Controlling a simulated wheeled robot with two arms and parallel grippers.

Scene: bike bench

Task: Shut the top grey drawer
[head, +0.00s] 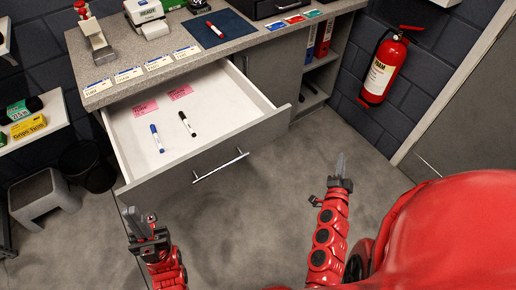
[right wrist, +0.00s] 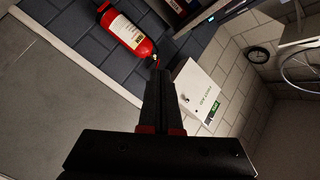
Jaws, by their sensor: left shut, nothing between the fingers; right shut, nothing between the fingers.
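The top grey drawer (head: 222,162) is pulled well out from under the counter in the head view. Its front has a bar handle (head: 220,167). Inside lie a blue marker (head: 157,138), a black marker (head: 187,124) and two pink labels (head: 146,108). My left gripper (head: 140,222) is shut and empty, in front of the drawer's left end and apart from the handle. My right gripper (head: 341,165) is shut and empty, out to the right of the drawer front. It also shows shut in the right wrist view (right wrist: 159,75), with no drawer in sight there.
The counter (head: 235,42) holds a red marker (head: 214,29) on a blue mat (head: 222,36). A fire extinguisher (head: 383,68) hangs on the right wall. A grey stool (head: 42,197) and a black bin (head: 88,166) stand left. The floor before the drawer is clear.

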